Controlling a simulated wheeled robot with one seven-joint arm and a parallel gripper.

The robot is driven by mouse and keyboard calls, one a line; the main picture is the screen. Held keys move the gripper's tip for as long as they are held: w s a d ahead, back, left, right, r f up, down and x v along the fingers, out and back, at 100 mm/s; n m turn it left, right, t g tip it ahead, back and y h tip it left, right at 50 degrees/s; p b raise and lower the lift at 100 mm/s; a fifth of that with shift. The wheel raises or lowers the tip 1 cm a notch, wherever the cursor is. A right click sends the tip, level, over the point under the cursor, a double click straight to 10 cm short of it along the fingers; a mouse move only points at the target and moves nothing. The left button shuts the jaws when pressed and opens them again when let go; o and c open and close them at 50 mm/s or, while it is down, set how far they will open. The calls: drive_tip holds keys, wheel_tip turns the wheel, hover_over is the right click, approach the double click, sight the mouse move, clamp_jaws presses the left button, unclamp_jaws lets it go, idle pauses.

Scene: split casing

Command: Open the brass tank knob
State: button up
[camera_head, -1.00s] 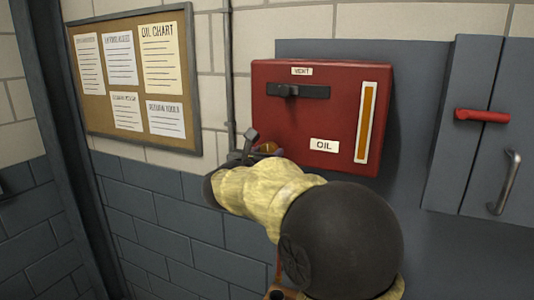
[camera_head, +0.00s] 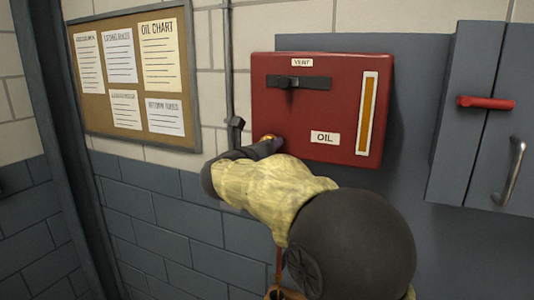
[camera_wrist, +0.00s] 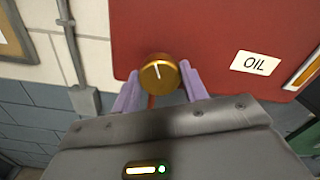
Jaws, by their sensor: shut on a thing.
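The round brass knob (camera_wrist: 160,73) sits at the lower left of the red tank (camera_wrist: 210,35). A white line on its face points up, leaning slightly left. My gripper (camera_wrist: 160,85) has its two purple fingers on either side of the knob and is shut on it. In the camera_head view the knob (camera_head: 267,138) shows as a small brass patch above my gripper (camera_head: 264,149), and my arm hides the fingers there. The red tank (camera_head: 318,110) carries an OIL label (camera_head: 325,138) and a tall amber gauge strip (camera_head: 366,112).
A dark bar handle (camera_head: 312,83) under the VENT label crosses the tank's upper part. A grey pipe with a box (camera_head: 236,125) runs down the wall left of the tank. A grey cabinet (camera_head: 445,130) with a red handle (camera_head: 487,103) stands at right.

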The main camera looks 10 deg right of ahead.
drive_tip(key=n, duration=1.3)
drive_tip(key=shift+r+p, duration=0.1)
drive_tip(key=shift+p, duration=0.25)
drive_tip(key=o, duration=1)
drive_tip(key=shift+a, duration=0.1)
drive_tip(key=b+v, duration=0.6)
drive_tip(key=v, duration=1.1)
drive_tip(key=shift+s+a+b, duration=0.1)
drive_tip(key=shift+s+b, duration=0.05)
drive_tip(key=shift+b, duration=0.25)
